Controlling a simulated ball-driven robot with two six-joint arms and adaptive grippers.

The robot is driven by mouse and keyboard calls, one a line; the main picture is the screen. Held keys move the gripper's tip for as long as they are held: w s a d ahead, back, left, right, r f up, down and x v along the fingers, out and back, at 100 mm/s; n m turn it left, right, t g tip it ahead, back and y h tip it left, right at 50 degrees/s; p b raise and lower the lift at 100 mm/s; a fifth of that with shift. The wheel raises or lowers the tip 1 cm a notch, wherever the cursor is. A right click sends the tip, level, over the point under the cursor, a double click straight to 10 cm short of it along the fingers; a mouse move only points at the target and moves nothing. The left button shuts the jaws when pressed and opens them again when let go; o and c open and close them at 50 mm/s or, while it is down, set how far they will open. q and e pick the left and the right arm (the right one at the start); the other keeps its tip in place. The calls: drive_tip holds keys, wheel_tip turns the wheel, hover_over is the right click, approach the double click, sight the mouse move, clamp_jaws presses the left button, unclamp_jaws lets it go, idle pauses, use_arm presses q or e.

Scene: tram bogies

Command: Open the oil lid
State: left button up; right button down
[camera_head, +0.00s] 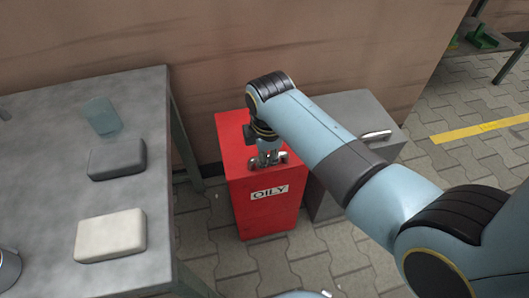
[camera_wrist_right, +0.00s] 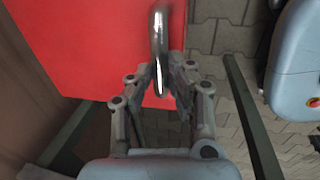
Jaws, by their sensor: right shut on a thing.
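A red bin (camera_head: 262,200) labelled "OILY" stands on the floor by the wall, and its red top fills the upper left of the right wrist view (camera_wrist_right: 80,45). A shiny metal handle (camera_wrist_right: 158,45) runs along its lid, and one end of it shows in the head view (camera_head: 283,157). My right gripper (camera_head: 267,158) is over the bin's top. In the right wrist view my right gripper (camera_wrist_right: 162,80) has its fingers on both sides of the handle's near end, shut on it. The lid looks closed. My left gripper is not in view.
A grey bin (camera_head: 330,196) with a metal handle (camera_head: 375,135) stands right of the red one. A grey table (camera_head: 60,190) at left holds a dark block (camera_head: 117,158), a pale block (camera_head: 110,235) and a bluish translucent item (camera_head: 102,115). Paved floor lies in front.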

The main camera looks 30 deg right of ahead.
drive_tip(key=shift+w+r+p, duration=0.15)
drive_tip(key=shift+r+p, duration=0.4)
drive_tip(key=shift+r, duration=0.15)
drive_tip(key=shift+w+d+r+g+p, duration=0.1)
drive_tip(key=shift+w+r+g+p, duration=0.2)
drive_tip(key=shift+r+p, duration=0.3)
drive_tip(key=shift+w+d+r+g+p, duration=0.1)
drive_tip(key=shift+w+r+g+p, duration=0.1)
drive_tip(key=shift+r+g+p, duration=0.3)
use_arm(q)
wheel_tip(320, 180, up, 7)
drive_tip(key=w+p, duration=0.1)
drive_tip(key=p, duration=0.3)
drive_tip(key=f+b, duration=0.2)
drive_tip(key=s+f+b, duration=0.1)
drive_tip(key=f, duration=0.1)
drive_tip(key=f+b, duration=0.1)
drive_tip(key=b, duration=0.1)
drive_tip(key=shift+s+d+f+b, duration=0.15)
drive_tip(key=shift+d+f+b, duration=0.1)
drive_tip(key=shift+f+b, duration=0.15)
use_arm(e)
drive_tip(key=w+d+r+g, duration=0.1)
drive_tip(key=w+d+r, duration=0.3)
drive_tip(key=w+r, duration=0.9)
drive_tip(key=w, duration=0.3)
drive_tip(key=shift+g+y, duration=0.3)
drive_tip(key=shift+y, duration=0.1)
